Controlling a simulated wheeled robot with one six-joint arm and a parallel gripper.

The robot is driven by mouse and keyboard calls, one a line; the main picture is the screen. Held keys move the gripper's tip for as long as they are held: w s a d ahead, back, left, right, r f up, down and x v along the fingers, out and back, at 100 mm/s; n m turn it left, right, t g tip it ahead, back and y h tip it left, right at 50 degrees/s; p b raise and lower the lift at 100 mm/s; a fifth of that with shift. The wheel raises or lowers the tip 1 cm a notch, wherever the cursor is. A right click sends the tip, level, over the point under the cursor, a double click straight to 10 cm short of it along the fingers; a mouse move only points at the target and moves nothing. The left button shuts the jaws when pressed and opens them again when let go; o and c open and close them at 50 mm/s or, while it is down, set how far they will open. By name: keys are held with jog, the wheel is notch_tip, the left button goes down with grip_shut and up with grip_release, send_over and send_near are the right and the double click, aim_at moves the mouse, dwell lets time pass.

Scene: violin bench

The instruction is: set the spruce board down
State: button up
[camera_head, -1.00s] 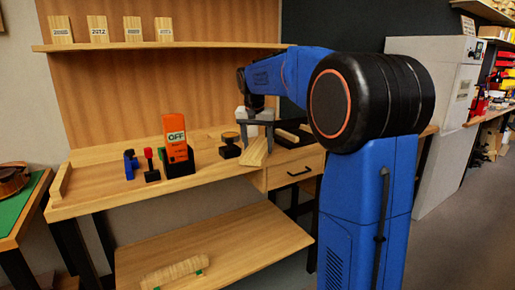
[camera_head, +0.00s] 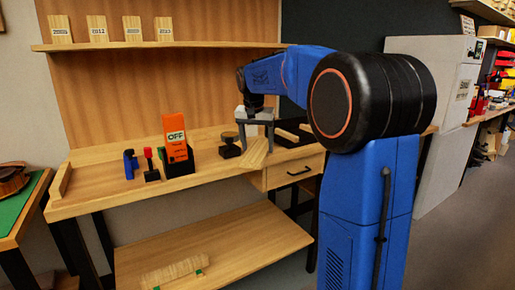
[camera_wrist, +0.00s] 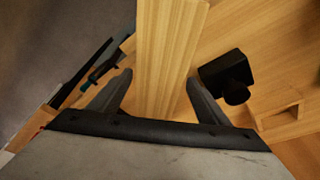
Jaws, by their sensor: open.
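The spruce board (camera_head: 257,152) is a pale, narrow wooden strip at the front edge of the bench, below my gripper (camera_head: 256,138) in the head view. It appears to lie on the bench top, though its underside is hidden. In the wrist view the board (camera_wrist: 168,55) runs from the top edge down between the fingers of my gripper (camera_wrist: 160,77). The gripper is open, with a visible gap on each side of the board. The board's near end is hidden behind the gripper body.
A black-based stamp-like tool (camera_head: 229,149) stands close left of the board; a black object (camera_wrist: 230,76) lies right of the fingers in the wrist view. An orange OFF box (camera_head: 175,140) stands further left on the bench (camera_head: 105,190). A thin strip (camera_head: 287,135) lies to the right.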

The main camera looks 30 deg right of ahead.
jog(key=v, duration=1.1)
